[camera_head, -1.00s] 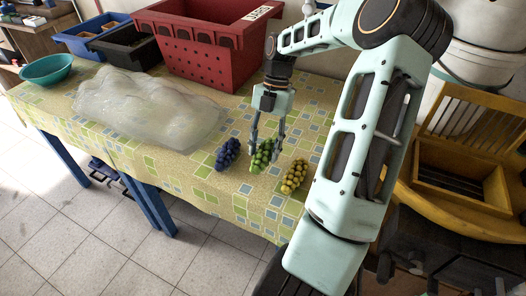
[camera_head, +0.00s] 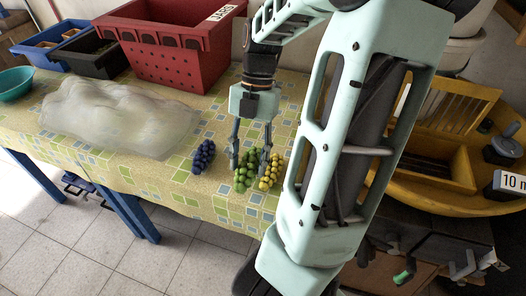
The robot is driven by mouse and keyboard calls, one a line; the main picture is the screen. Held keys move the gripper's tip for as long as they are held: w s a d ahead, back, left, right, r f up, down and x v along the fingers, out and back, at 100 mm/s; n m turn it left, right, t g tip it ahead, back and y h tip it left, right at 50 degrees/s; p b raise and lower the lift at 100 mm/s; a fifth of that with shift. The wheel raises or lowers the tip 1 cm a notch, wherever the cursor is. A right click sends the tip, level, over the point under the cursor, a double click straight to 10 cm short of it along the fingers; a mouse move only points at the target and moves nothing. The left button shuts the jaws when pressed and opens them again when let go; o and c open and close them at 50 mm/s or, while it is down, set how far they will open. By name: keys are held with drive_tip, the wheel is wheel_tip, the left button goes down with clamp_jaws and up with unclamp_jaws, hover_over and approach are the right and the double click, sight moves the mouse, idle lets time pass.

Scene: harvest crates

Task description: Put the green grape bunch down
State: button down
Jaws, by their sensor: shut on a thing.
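The green grape bunch (camera_head: 246,172) is at the front part of the table, between the dark blue bunch on its left and the yellow bunch on its right. My gripper (camera_head: 249,168) points down from above, with its fingers on either side of the green bunch, shut on it. I cannot tell whether the bunch touches the cloth. Its right side is close to the yellow grape bunch (camera_head: 269,172), which is partly behind the right finger. The dark blue grape bunch (camera_head: 204,156) lies apart to the left.
The table (camera_head: 130,178) has a patterned cloth. A crumpled clear plastic sheet (camera_head: 115,115) covers its left part. A red crate (camera_head: 170,65), a black crate (camera_head: 92,62), a blue crate (camera_head: 42,38) and a teal bowl (camera_head: 14,84) stand behind.

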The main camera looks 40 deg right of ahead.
drive_tip(key=shift+w+a+f+m, duration=0.1)
drive_tip(key=shift+w+a+m, duration=0.2)
drive_tip(key=shift+w+m, duration=0.25)
drive_tip(key=w+a+r+m+t+h, duration=0.1)
drive_tip(key=w+a+m+t+h, duration=0.2)
drive_tip(key=w+a+m, duration=1.1)
drive_tip(key=w+m+t, duration=0.2)
drive_tip(key=m+t, duration=0.1)
drive_tip(key=m, duration=0.6)
drive_tip(key=shift+w+a+r+t+h, duration=0.15)
drive_tip(key=shift+a+r+t+h, duration=0.05)
drive_tip(key=shift+a+t+h, duration=0.2)
